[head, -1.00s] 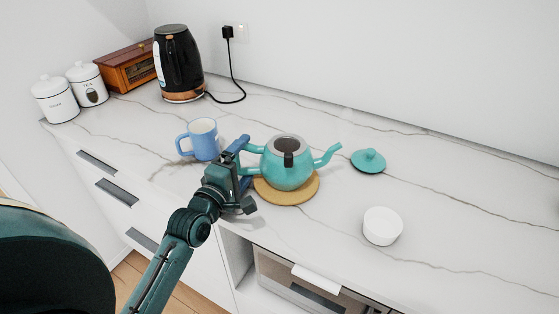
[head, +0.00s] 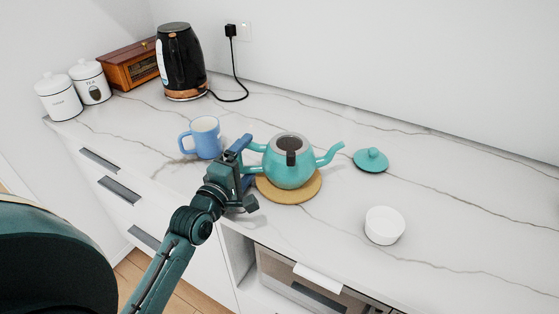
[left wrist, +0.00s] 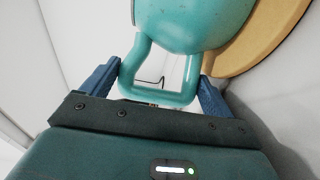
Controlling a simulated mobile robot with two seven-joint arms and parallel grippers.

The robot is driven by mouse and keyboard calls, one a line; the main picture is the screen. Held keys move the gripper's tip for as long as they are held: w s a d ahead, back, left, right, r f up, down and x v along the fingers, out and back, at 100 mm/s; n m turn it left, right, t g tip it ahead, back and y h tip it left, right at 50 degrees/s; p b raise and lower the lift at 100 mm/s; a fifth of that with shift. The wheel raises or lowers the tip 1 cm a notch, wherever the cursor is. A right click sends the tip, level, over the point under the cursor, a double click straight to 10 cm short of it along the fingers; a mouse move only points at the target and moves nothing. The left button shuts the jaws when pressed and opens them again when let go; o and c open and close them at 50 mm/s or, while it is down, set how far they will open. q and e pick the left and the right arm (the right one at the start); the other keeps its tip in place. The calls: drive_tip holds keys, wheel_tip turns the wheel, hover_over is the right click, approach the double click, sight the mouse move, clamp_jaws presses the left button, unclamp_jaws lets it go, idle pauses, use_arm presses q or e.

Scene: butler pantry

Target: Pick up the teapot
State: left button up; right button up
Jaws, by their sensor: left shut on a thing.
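The teal teapot (head: 289,172) stands upright on a round tan mat (head: 300,197), without its lid, its spout to the right and its handle to the left. My left gripper (head: 246,161) is at the handle. In the left wrist view, the blue fingers (left wrist: 160,78) are on either side of the teal handle loop (left wrist: 158,97) and shut on it. The teapot's body (left wrist: 190,22) and the mat (left wrist: 262,40) show above. The fingers partly hide the handle in the head view. The teal lid (head: 371,160) lies on the counter to the right. My right gripper is not in view.
A blue mug (head: 205,139) stands close behind and left of my gripper. A white bowl (head: 384,225) is at the front right. A black kettle (head: 180,65), a wooden box (head: 130,68) and white canisters (head: 58,98) stand at the back left. The counter's right side is clear.

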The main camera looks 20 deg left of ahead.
use_arm(q)
wheel_tip(320, 180, up, 10)
drive_tip(key=p, duration=0.1)
drive_tip(key=shift+r, duration=0.2)
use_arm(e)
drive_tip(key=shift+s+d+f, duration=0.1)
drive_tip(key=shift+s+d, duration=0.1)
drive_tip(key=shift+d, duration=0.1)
